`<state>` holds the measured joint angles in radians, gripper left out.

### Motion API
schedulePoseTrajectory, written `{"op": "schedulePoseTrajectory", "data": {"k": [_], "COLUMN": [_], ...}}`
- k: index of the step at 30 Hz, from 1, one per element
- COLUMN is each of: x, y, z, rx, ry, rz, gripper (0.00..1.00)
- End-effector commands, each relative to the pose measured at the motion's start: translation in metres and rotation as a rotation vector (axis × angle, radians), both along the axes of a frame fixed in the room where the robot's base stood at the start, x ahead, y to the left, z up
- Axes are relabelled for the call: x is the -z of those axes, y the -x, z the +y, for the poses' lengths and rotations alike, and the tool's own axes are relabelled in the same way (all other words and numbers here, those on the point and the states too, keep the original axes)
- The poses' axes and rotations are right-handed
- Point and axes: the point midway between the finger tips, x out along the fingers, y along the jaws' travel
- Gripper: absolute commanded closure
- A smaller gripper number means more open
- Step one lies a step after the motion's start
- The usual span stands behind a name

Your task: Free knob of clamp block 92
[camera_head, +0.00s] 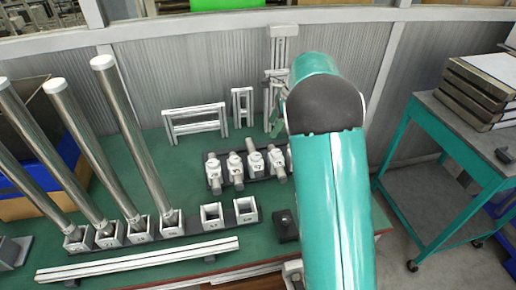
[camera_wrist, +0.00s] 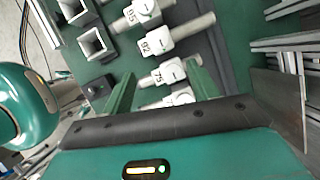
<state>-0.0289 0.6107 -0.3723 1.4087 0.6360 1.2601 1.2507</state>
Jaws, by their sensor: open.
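In the wrist view clamp block 92 (camera_wrist: 157,41) is a white block with a black number. A grey cylindrical shaft (camera_wrist: 198,24) sticks out of it to the upper right. My gripper (camera_wrist: 160,70) is open, with two green fingers spread apart. Its fingertips lie nearest block 75 (camera_wrist: 163,76), just below block 92 in the picture; nothing is held. In the head view the row of clamp blocks (camera_head: 255,163) stands on the green table, but I cannot surely read which is 92.
Block 95 (camera_wrist: 140,11) sits close beside block 92, so room between blocks is narrow. Square sockets (camera_wrist: 95,42) and a black box (camera_wrist: 98,88) lie left of the row. In the head view tall metal tubes (camera_head: 130,140) stand at left, and metal frames (camera_head: 194,120) behind.

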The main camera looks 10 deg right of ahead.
Motion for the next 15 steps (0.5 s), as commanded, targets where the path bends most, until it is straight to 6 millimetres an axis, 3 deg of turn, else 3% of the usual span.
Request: {"op": "schedulePoseTrajectory", "data": {"k": [5,15], "x": [0.015,0.074], "y": [0.002,0.0], "z": [0.008,0.032], "rx": [0.0,-0.001], "ry": [-0.002,-0.001], "rz": [0.006,0.006], "gripper": [0.41,0.41]}}
